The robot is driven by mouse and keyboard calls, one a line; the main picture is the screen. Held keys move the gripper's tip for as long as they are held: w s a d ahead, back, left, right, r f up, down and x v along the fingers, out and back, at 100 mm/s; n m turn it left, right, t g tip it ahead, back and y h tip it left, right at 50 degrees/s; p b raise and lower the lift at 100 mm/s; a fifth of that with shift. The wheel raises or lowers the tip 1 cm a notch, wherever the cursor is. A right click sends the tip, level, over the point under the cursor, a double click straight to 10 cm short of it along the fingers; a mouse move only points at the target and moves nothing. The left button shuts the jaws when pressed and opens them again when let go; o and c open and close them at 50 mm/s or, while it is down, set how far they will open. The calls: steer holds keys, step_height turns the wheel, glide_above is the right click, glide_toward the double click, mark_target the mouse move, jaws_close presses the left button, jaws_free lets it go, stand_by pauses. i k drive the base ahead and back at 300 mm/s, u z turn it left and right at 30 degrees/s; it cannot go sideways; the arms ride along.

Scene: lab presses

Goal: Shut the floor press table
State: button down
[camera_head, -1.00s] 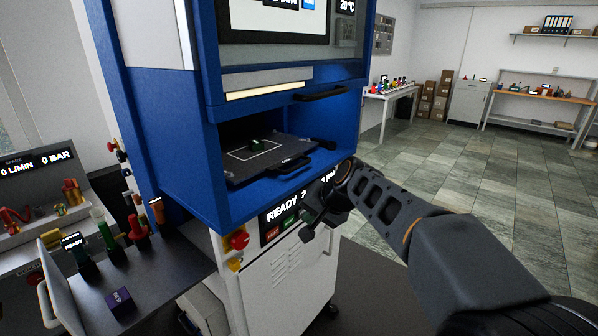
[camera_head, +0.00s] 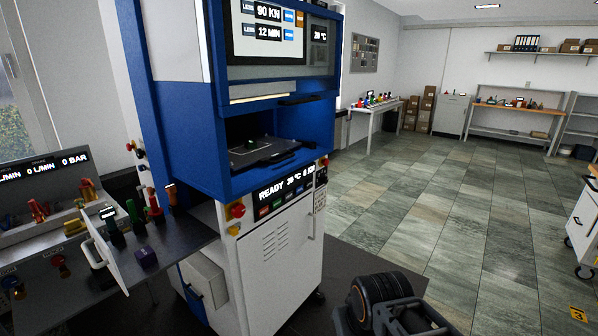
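The floor press (camera_head: 195,140) is a tall blue cabinet on a white base, left of centre. Its dark table (camera_head: 240,160) lies in the blue opening, with a black handle at its front and a small green block (camera_head: 253,143) on top. A strip of blue floor shows in front of the table. I cannot tell whether the table is fully in. Only a dark part of my arm shows at the bottom edge, apart from the press. My gripper is out of the frame.
The press's guard handle (camera_head: 297,100) is above the opening. Tiled floor (camera_head: 430,215) is open to the right. A white wheeled cabinet (camera_head: 583,225) stands at the right edge.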

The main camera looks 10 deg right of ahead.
mark_target(270, 148)
steer(key=z, duration=0.85)
steer(key=k, duration=0.15)
steer(key=u, duration=2)
steer(key=i, duration=0.7)
steer(key=z, duration=0.55)
steer(key=i, duration=0.7)
steer(key=z, duration=0.6)
